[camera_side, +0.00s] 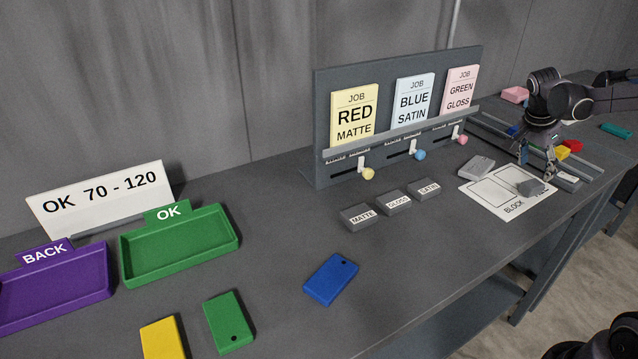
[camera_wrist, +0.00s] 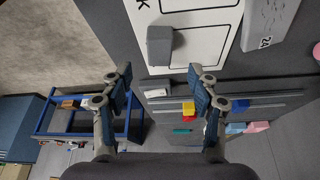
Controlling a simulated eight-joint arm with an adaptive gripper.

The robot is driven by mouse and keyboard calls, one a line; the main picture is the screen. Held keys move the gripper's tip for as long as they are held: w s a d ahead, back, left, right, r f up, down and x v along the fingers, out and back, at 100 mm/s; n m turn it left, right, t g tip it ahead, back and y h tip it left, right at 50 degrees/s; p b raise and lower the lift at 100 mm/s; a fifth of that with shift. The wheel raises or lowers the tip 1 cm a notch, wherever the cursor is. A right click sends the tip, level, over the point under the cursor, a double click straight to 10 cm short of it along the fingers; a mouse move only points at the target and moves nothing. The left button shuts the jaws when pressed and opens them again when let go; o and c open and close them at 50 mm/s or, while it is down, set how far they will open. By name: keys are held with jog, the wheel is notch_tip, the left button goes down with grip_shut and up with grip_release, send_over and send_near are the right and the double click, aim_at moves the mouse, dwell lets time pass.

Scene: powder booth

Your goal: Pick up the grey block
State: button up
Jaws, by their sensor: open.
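A small grey block (camera_side: 531,188) lies on the white sheet printed "BLOCK" (camera_side: 505,206), at the right of the bench. In the wrist view the grey block (camera_wrist: 160,45) is at upper middle, overlapping a printed outline on the sheet (camera_wrist: 200,55). My gripper (camera_side: 537,176) is above the sheet's far right side, close to the block. In the wrist view my gripper (camera_wrist: 160,84) has its fingers wide apart with nothing between them, and the block shows just beyond the fingertips. The height between fingertips and block is hard to tell.
A lighter grey piece with a number (camera_wrist: 268,22) lies beside the sheet, also in the side view (camera_side: 476,166). A railed strip with coloured pieces (camera_side: 575,147) runs behind my gripper. The job-card board (camera_side: 325,110) stands to the left.

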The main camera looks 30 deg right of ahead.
aim_at(533, 183)
jog(key=shift+x, duration=3.15)
jog(key=shift+a, duration=0.2)
jog(key=c, duration=1.2)
